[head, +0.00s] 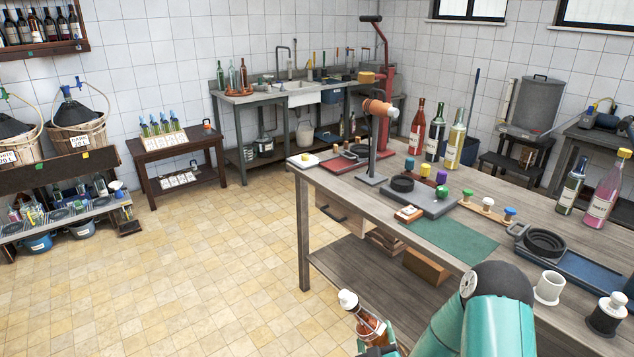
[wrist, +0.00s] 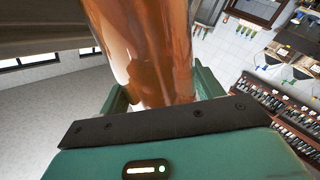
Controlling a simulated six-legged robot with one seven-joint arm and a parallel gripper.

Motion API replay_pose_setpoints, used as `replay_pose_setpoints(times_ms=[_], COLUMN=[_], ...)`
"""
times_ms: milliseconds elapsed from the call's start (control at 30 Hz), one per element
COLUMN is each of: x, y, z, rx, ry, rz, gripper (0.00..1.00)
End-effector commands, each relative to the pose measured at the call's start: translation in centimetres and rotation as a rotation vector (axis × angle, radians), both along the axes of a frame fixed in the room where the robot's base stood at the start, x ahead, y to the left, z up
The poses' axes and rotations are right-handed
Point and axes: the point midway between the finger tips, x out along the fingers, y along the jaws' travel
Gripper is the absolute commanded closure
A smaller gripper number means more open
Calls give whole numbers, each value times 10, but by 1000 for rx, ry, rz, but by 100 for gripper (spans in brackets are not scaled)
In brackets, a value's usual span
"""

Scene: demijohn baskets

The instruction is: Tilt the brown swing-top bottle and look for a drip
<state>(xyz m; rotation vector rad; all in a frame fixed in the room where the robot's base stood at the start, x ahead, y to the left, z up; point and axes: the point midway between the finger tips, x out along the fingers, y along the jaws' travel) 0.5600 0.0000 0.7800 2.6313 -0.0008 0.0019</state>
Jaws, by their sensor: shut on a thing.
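The brown swing-top bottle (head: 369,325) shows at the bottom of the head view, in front of the workbench, with its white stopper (head: 348,299) at the upper left end. It leans toward the left. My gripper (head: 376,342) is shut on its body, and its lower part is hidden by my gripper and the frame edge. In the wrist view the bottle's amber glass (wrist: 150,60) fills the middle between the fingers of my gripper (wrist: 155,95). The stopper end is out of that view. I cannot make out any drip.
The workbench (head: 385,195) stands right behind the bottle, with a green mat (head: 449,236), a white cup (head: 549,288), a dark stopper-like piece (head: 607,313) and several bottles on it. The tiled floor (head: 220,260) to the left is clear.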

Motion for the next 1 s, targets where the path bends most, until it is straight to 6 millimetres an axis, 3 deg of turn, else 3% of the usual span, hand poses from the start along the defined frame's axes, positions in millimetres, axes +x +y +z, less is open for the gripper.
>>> replay_pose_setpoints(times_ms=[500,1000], x=[1,1], y=[1,0], z=[2,2], rx=[-541,-592], ry=[-7,-6], rz=[-1,-4], gripper=[100,100])
